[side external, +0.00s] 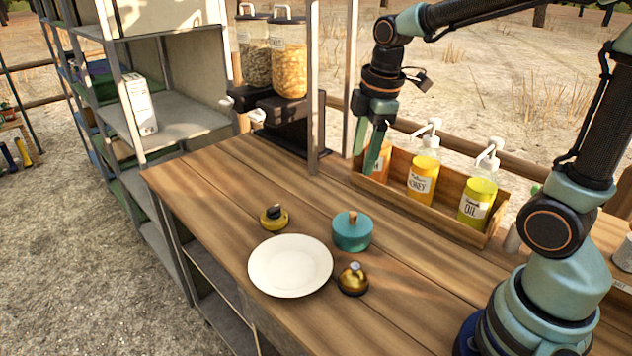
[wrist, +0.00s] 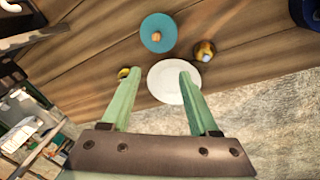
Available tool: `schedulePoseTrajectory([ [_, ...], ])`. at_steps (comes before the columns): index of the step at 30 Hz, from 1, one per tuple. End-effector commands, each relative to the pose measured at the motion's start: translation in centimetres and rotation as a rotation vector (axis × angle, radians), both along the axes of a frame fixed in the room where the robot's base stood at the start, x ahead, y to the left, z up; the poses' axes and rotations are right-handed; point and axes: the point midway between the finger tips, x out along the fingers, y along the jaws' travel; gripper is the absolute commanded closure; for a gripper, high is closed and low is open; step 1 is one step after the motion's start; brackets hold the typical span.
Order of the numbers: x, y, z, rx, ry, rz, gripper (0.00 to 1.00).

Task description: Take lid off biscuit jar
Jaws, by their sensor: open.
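The biscuit jar (side external: 352,236) is a small round teal pot on the wooden table. Its teal lid (side external: 352,219) with a brown wooden knob sits on top. In the wrist view the lid (wrist: 158,33) shows from above, beyond the fingertips and a little above the middle of the picture. My gripper (side external: 370,150) is high at the back of the table, above and behind the jar, near the wooden bottle crate. In the wrist view my gripper (wrist: 157,75) has its two green fingers spread apart with nothing between them. It is apart from the jar.
A white plate (side external: 290,265) lies in front of the jar. A yellow and black item (side external: 273,217) and a brass domed item (side external: 353,279) flank it. The wooden crate (side external: 400,195) with pump bottles, a thin post (side external: 313,90) and cereal dispensers (side external: 288,60) stand at the back.

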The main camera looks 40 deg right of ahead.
Motion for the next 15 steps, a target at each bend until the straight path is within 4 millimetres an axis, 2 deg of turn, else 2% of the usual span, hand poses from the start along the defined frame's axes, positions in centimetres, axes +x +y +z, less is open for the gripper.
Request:
schedulePoseTrajectory([
  [3,1.7,-1.0,-1.8,-0.027,0.081,0.232,0.39],
  [7,2.9,-1.8,-3.4,-0.038,0.139,0.436,0.39],
  [10,3.3,-2.2,-4.2,-0.037,0.166,0.538,0.39],
  [15,3.6,-2.4,-5.4,-0.037,0.182,0.604,0.39],
])
